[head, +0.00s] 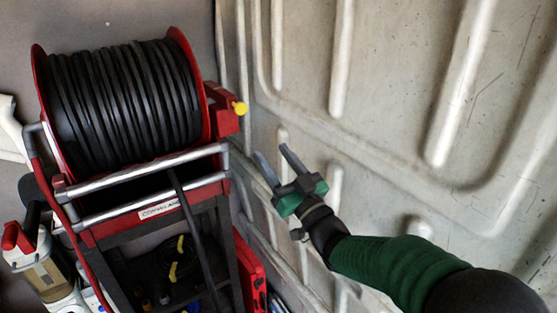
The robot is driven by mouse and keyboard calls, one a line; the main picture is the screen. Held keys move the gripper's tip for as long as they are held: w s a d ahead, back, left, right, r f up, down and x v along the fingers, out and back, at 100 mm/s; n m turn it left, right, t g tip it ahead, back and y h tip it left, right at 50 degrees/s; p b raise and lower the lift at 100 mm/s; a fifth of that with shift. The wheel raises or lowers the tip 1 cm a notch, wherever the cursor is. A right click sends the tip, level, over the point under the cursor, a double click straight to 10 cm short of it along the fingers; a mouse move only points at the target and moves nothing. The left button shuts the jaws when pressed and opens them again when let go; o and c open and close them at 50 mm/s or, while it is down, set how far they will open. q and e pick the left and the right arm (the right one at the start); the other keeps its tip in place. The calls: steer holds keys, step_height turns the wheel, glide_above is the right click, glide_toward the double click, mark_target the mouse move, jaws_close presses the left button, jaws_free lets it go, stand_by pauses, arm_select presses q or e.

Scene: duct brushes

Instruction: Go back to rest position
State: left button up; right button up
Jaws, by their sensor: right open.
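My right gripper (273,162) is in the middle of the head view, on a green and black arm that comes in from the lower right. Its two grey fingers are apart and point up and to the left. Nothing shows between them. It is in front of the pale ribbed wall, to the right of the hose reel's frame, and appears apart from both. My left gripper does not show.
A red reel (40,75) wound with black hose (125,100) stands at left on a red and silver cart (150,160). A bottle-like container (42,268) is at lower left. A ribbed pale wall (400,70) fills the right side.

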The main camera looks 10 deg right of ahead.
steer(key=s+d+f+m+g+h+p, duration=0.2)
steer(key=d+f+g+h+p, duration=0.15)
steer(key=f, duration=0.35)
steer(key=s+d+f+m+g+h+p, duration=0.1)
steer(key=s+d+f+g+h+p, duration=0.1)
steer(key=s+f+g+h+p, duration=0.3)
steer(key=s+f+g+p, duration=0.1)
steer(key=s+f+g, duration=0.4)
steer(key=s, duration=0.5)
steer(key=s+d+f+m+g+p, duration=0.1)
steer(key=s+f+g, duration=0.4)
steer(key=s, duration=0.5)
step_height(320, 180, down, 2)
steer(key=shift+s+f, duration=0.15)
steer(key=shift+f, duration=0.05)
steer(key=shift+y, duration=0.25)
